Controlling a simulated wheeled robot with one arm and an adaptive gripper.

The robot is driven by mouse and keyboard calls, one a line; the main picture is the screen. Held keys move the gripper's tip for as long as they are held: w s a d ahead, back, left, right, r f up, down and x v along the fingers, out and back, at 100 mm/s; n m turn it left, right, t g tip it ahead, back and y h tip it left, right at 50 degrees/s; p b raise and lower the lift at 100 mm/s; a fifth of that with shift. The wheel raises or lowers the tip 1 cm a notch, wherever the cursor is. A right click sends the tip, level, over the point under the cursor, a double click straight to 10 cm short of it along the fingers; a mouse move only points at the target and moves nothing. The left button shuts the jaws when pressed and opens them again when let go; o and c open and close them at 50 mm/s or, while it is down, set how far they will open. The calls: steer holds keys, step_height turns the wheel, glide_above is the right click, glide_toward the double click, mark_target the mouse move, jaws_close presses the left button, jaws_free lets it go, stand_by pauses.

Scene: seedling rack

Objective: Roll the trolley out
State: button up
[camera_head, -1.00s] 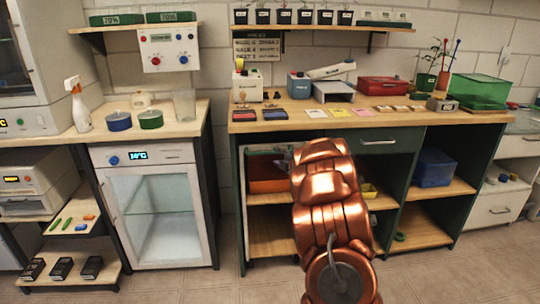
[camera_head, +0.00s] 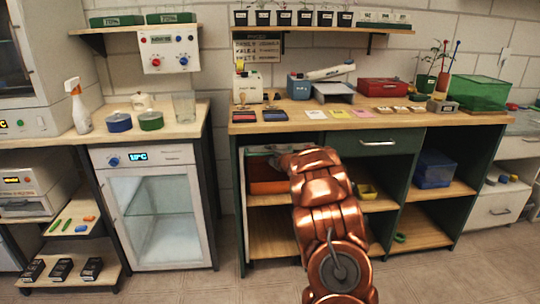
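I cannot make out a trolley for certain. A pale upright edge (camera_head: 246,208) shows in the left bay under the wooden bench, around shelves with an orange bin (camera_head: 268,187); I cannot tell if it belongs to a trolley. My copper arm reaches from the bottom centre towards this bay. My gripper (camera_head: 276,160) is at the arm's far end, by the top of the orange bin. It is mostly hidden behind the arm, and its fingers and any contact cannot be made out.
A glass-door cooler (camera_head: 155,208) stands left of the bench (camera_head: 440,119). A low shelf (camera_head: 66,273) with black boxes is at the lower left. A blue bin (camera_head: 433,168) sits in the right bay. The floor (camera_head: 190,286) in front is clear.

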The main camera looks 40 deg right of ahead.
jaws_close()
steer(key=shift+a, duration=0.1)
stand_by(0.5)
